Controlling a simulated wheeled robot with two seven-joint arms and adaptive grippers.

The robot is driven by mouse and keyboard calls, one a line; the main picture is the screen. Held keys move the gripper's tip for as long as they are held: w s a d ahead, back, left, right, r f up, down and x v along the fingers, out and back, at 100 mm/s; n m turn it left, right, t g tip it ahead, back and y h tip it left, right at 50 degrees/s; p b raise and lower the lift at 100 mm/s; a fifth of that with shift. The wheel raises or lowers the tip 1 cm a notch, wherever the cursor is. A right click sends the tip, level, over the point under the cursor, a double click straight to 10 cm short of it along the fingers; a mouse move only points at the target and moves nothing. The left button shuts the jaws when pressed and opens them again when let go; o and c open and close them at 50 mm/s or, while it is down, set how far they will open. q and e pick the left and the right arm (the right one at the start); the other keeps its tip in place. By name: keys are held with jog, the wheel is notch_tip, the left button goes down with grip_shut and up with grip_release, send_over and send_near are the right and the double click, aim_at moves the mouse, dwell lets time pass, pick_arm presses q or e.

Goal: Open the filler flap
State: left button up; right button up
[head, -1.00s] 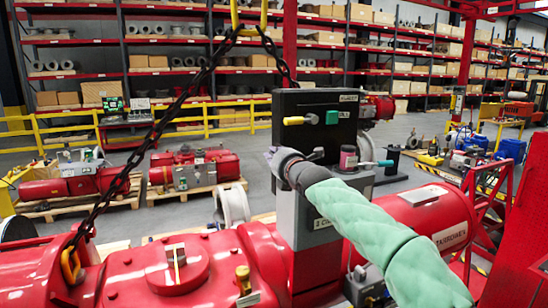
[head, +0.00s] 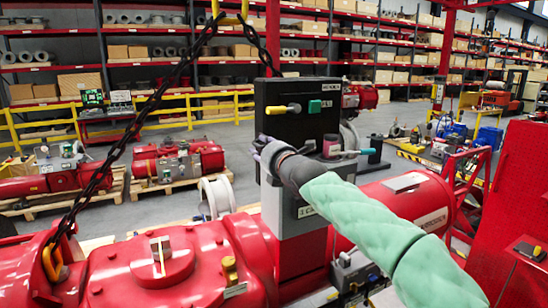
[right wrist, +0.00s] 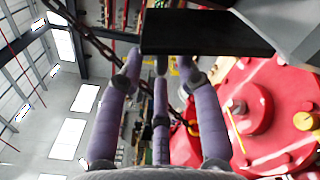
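The red valve actuator (head: 190,268) fills the lower left of the head view, with a domed cover carrying a yellow-marked bar. Its black control box (head: 285,116) has a yellow lever and a green knob, above a grey housing (head: 298,222). I cannot tell which part is the filler flap. My right gripper (head: 266,150) is in front of the box's lower left side; contact is unclear. My left gripper is not in view.
A dark chain (head: 140,135) hangs left of the box, hooked to the actuator. A red cylinder (head: 405,205) extends right. Shelves and yellow railings are far behind.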

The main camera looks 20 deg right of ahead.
jog(key=s, duration=0.7)
jog(key=shift+s, duration=0.4)
jog(key=shift+d, duration=0.1)
